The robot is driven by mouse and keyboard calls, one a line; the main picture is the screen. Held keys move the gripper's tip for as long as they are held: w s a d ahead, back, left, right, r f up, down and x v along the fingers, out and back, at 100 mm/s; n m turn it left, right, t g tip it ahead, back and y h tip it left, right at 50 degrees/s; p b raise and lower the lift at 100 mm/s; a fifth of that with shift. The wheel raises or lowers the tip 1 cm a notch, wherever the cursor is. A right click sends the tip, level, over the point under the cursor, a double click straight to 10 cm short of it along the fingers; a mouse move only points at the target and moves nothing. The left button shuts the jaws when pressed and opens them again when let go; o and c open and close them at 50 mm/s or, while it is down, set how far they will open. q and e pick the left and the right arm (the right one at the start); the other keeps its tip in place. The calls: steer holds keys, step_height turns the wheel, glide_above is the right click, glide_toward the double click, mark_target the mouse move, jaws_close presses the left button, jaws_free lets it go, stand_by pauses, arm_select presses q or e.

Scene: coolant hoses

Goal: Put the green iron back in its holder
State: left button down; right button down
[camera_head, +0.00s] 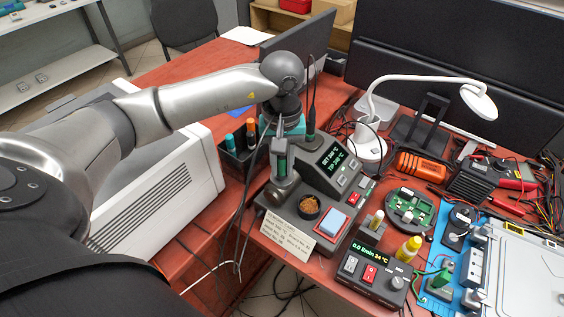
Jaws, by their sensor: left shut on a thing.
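The green iron (282,165) shows as a short upright green handle at the left end of the soldering station. My left gripper (282,150) comes down over it from above and is shut on it. A grey holder (281,194) sits directly below the iron at the station's left side. The iron's tip is hidden, so I cannot tell whether it is inside the holder or just above it. My right gripper is not in view.
The soldering station (325,180) has a display, brass wool (309,207) and a blue sponge (332,222). A paper card (288,236) stands in front. A slim dark tool (313,100) stands upright behind. A white lamp (371,145) and cables crowd the right side.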

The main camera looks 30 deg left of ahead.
arm_select(q)
steer(key=shift+f, duration=0.1)
stand_by(0.6)
stand_by(0.3)
steer(key=shift+c, duration=0.4)
jaws_free()
stand_by(0.4)
steer(key=shift+r+p, duration=1.55)
steer(key=shift+r, duration=1.2)
steer(key=shift+r+p, duration=1.75)
steer(key=shift+r, duration=1.35)
steer(key=shift+f, duration=0.1)
